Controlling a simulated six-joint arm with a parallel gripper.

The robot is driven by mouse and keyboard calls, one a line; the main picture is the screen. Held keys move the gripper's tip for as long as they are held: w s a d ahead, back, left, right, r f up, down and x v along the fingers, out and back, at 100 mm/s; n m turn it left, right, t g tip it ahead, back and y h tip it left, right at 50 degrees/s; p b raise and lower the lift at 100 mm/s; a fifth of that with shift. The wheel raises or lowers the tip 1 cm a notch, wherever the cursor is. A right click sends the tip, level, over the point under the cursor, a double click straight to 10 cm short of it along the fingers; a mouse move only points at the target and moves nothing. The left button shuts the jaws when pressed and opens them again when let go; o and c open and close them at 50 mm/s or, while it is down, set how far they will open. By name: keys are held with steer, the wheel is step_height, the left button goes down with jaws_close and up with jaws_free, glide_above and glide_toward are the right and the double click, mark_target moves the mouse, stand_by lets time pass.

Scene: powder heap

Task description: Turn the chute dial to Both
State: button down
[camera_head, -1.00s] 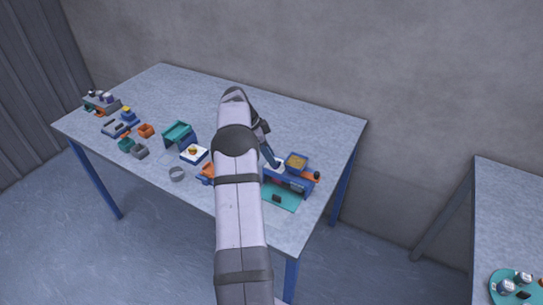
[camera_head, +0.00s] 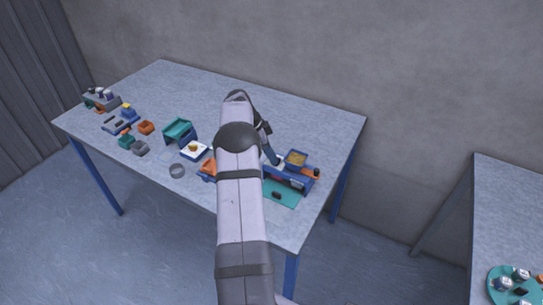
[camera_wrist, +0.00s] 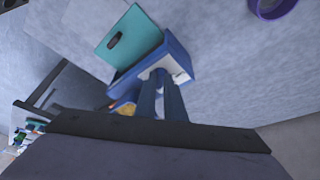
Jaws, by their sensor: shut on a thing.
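The blue chute unit (camera_head: 291,180) stands near the right end of the table, with a square hopper of tan powder (camera_head: 296,158) on top. In the wrist view, a white panel (camera_wrist: 180,70) shows on the blue unit. My gripper (camera_wrist: 161,82) has its two dark blue fingers close together at this panel. It is shut on the chute dial, which is mostly hidden between the fingertips. The dial's setting and any labels cannot be read. In the head view my gripper (camera_head: 274,160) is beside the hopper, partly behind my arm.
A teal mat (camera_head: 284,201) with a small black piece lies in front of the unit. An orange part (camera_head: 209,167), a white tray (camera_head: 195,150), a grey ring (camera_head: 177,170) and a teal stand (camera_head: 179,130) are to the left. The back of the table is clear.

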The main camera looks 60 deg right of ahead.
steer(key=shift+f+n+b, duration=0.1)
steer(key=shift+n+b, duration=0.2)
steer(key=shift+b, duration=0.2)
steer(key=shift+s+a+n+t+b, duration=0.1)
steer(key=shift+n+t+b, duration=0.2)
steer(key=shift+n+b, duration=0.5)
steer(key=n+h+b, duration=0.1)
steer(key=n+b, duration=0.1)
steer(key=b, duration=0.1)
steer(key=shift+s+t, duration=0.15)
steer(key=shift+t, duration=0.25)
steer(key=n+b, duration=0.1)
steer(key=n, duration=0.1)
steer(key=shift+s+a+n+t, duration=0.1)
steer(key=shift+s+n+t, duration=0.05)
steer(key=shift+n+t, duration=0.2)
steer(key=shift+s+r+n+t+h+b, duration=0.15)
steer(key=shift+n+t+b, duration=0.2)
steer(key=shift+n, duration=0.35)
steer(key=shift+r+n+t+h+b, duration=0.1)
steer(key=shift+n+t+h+b, duration=0.15)
steer(key=shift+n, duration=0.4)
steer(key=c, duration=1.8)
jaws_free()
steer(key=shift+c, duration=0.2)
steer(key=shift+f, duration=0.1)
